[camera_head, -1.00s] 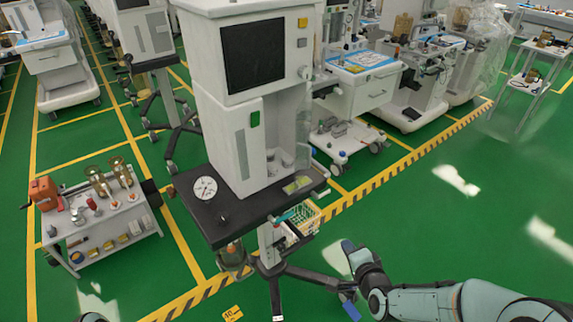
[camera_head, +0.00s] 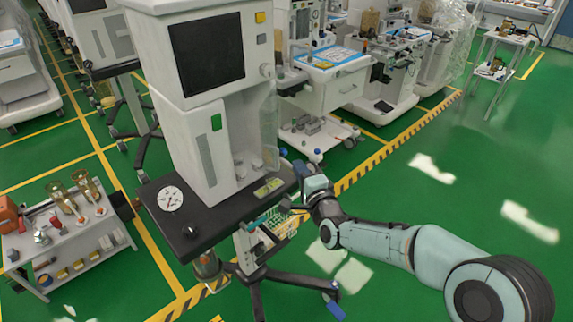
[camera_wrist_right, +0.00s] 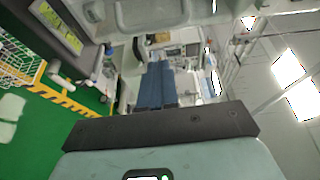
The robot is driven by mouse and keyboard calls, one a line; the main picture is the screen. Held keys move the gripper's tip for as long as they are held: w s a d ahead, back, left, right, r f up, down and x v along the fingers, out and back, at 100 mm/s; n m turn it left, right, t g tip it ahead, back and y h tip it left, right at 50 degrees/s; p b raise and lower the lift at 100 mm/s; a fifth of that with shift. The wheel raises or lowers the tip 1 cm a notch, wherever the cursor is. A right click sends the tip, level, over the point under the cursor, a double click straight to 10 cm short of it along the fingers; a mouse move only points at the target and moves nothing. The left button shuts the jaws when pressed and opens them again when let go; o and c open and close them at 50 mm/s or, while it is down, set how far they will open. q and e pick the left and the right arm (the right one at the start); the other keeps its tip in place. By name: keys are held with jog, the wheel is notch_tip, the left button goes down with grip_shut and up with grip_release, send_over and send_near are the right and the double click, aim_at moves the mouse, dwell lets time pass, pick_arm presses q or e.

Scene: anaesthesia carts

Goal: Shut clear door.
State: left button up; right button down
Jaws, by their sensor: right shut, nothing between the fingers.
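The clear door (camera_head: 268,120) is a see-through panel at the right side of the white anaesthesia machine's (camera_head: 200,140) lower bay, below the dark screen. It stands open, out from the bay, and its edges are faint. My right gripper (camera_head: 300,170) is at the right end of the machine's dark worktop (camera_head: 190,232), low and to the right of the door. Its blue fingers (camera_wrist_right: 156,86) are together and empty in the right wrist view. I cannot tell whether they touch anything. My left gripper is not in view.
A small trolley (camera_head: 70,255) with bottles stands at the left. A wire basket (camera_head: 284,226) hangs under the worktop. More carts, one with a white drawer (camera_head: 325,88), stand behind. Green floor is open at the right.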

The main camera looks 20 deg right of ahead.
aim_at(278, 161)
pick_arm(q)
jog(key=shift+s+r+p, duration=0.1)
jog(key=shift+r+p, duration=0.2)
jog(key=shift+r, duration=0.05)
pick_arm(e)
jog(key=w+a, duration=0.2)
jog(key=shift+w+a, duration=0.25)
jog(key=shift+a, duration=0.15)
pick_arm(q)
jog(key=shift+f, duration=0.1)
pick_arm(e)
jog(key=shift+a, duration=0.15)
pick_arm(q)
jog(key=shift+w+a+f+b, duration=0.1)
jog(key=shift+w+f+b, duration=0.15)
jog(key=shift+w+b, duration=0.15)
pick_arm(e)
jog(key=shift+w+a+m+h, duration=0.2)
jog(key=shift+a+m+h, duration=0.1)
jog(key=shift+a+h, duration=0.15)
